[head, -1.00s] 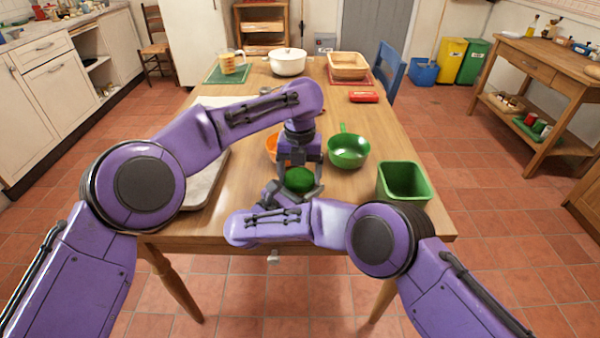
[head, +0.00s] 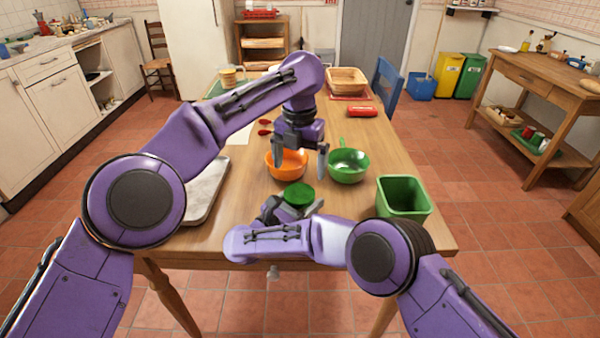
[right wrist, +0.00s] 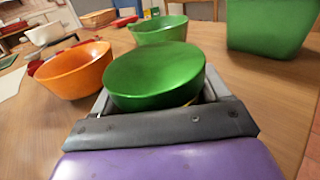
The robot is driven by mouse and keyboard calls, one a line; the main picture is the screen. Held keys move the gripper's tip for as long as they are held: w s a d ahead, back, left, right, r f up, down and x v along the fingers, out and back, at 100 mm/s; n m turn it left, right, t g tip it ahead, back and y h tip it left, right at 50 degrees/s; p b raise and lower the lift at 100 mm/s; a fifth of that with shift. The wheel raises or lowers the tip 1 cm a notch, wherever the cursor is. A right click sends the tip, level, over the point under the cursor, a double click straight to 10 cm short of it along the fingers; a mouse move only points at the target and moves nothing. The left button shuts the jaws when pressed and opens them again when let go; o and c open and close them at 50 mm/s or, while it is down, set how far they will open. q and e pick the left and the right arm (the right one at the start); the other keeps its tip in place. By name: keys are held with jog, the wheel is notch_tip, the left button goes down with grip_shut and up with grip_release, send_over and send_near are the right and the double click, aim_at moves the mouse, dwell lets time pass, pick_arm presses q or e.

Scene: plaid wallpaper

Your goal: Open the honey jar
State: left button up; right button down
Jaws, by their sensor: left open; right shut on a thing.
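The honey jar's round green lid (head: 299,194) shows near the front of the table, and large in the right wrist view (right wrist: 155,75). It sits over the jar, whose body is almost wholly hidden by the lid and my right gripper. My right gripper (head: 294,211) is shut on the jar, with one finger on each side just below the lid. I cannot tell whether the lid is loosened. My left gripper (head: 300,158) is open and empty, pointing down, raised above and behind the lid and apart from it.
An orange bowl (head: 287,166) and a green bowl (head: 348,166) stand just behind the jar. A green square bin (head: 404,197) stands at the right front edge. A grey tray (head: 206,192) lies at the left. A red box (head: 361,111) and wooden basket (head: 347,82) are farther back.

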aim_at(299, 192)
pick_arm(q)
notch_tip(299, 192, down, 8)
jog(key=shift+r, duration=0.1)
jog(key=c, duration=1.1)
jog(key=n, duration=0.3)
jog(key=shift+n, duration=0.3)
jog(key=o, duration=1.1)
